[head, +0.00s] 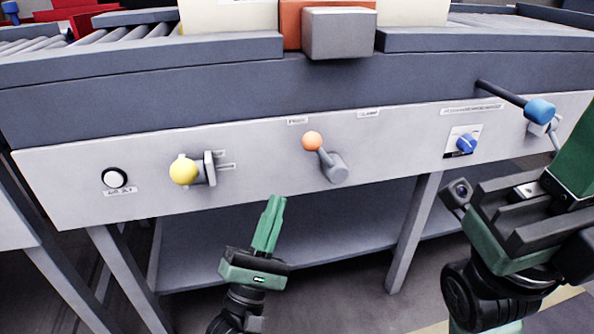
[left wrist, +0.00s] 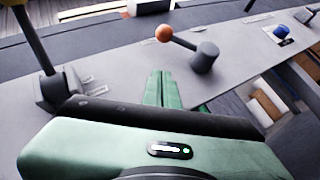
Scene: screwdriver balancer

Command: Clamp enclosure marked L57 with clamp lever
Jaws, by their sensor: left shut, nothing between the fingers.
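The clamp lever, a grey lever with an orange ball knob (head: 312,141), sits mid-panel. Its arm tilts up and left from a grey round hub (head: 334,168), towards the left of two small labels; the right label appears to read CLAMP. In the left wrist view the orange knob (left wrist: 164,33) is just beyond my fingertips. My left gripper (head: 275,201) is shut and empty, below and left of the lever, apart from it. Cream box parts (head: 412,12) show at the top edge; no L57 marking is readable. My right gripper (head: 575,155) is at the right, partly cut off.
The panel (head: 260,180) also carries a yellow-knobbed lever (head: 184,170), a black-and-white button (head: 114,178), a blue rotary knob (head: 466,142) and a long blue-tipped lever (head: 538,110). A grey block (head: 338,34) with an orange part behind it juts out above the orange knob.

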